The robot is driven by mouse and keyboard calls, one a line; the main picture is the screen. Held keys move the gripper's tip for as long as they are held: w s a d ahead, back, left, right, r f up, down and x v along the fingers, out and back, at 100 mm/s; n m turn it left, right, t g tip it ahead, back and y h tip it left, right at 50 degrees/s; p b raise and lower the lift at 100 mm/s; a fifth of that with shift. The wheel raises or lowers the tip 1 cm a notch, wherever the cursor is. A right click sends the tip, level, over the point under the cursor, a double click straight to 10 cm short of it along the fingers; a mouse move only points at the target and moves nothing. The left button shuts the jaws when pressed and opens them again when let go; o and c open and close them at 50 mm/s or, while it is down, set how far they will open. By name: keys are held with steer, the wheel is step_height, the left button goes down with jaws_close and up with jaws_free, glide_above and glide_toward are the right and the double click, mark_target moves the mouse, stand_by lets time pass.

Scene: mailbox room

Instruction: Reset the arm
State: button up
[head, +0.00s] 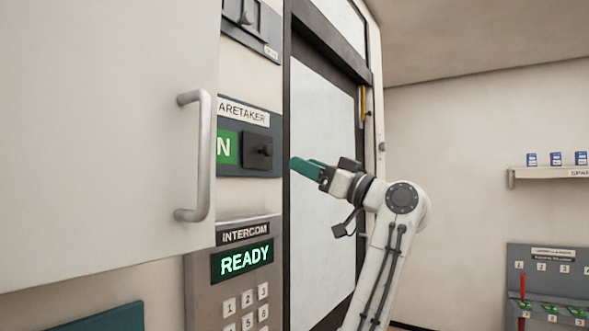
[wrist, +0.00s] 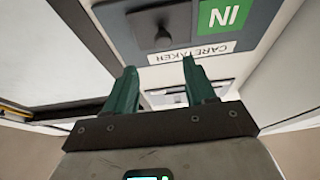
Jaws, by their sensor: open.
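My arm rises from the lower right in the head view, and my gripper (head: 308,168) points left toward the wall with the caretaker panel (head: 270,130). In the wrist view my gripper (wrist: 158,85) has its two green fingers apart with nothing between them. The caretaker panel (wrist: 222,48) shows upside down ahead of the fingers, with a green sign (wrist: 222,14) and a dark knob (wrist: 163,36). The fingers look apart from the knob.
A pale door with a metal handle (head: 203,155) fills the left of the head view. An intercom (head: 243,262) reading READY is below the panel. A framed door (head: 320,190) stands behind my arm. A shelf (head: 550,172) and a slotted rack (head: 555,262) are at right.

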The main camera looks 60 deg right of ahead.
steer(key=shift+s+f, duration=0.15)
steer(key=shift+s, duration=0.25)
stand_by(0.3)
